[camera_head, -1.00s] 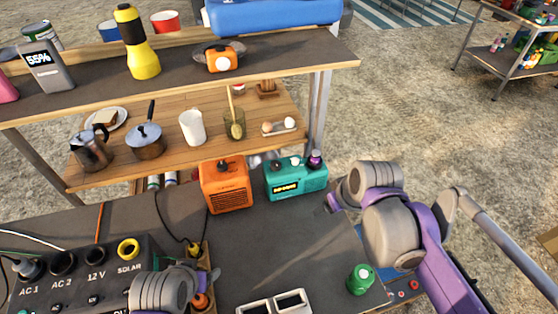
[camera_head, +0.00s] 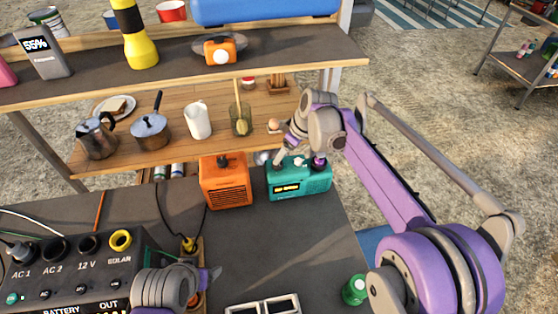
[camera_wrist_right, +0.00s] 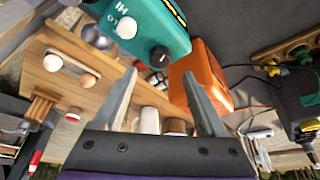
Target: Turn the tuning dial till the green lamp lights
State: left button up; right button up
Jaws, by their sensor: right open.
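A teal radio (camera_head: 300,186) with a lit display strip stands on the dark tabletop. In the right wrist view, its top (camera_wrist_right: 147,33) carries a black dial (camera_wrist_right: 158,56) and a white knob (camera_wrist_right: 127,27) beside "HI" and "LO" marks. I cannot tell which is the tuning dial, and I see no lit green lamp. My right gripper (camera_wrist_right: 160,75) is open and empty, its fingertips on either side of the black dial's line, apparently short of it. In the head view it hangs over the radio and partly hides its top. My left gripper (camera_head: 206,284) is low at the front; its jaws are unclear.
An orange radio (camera_head: 227,183) stands close left of the teal one. A wooden shelf (camera_head: 175,150) with kitchenware is behind. A black power box (camera_head: 75,262) is at front left, a green tin (camera_head: 355,290) at front right.

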jog(key=x, duration=0.6)
grip_shut()
dwell(0.3)
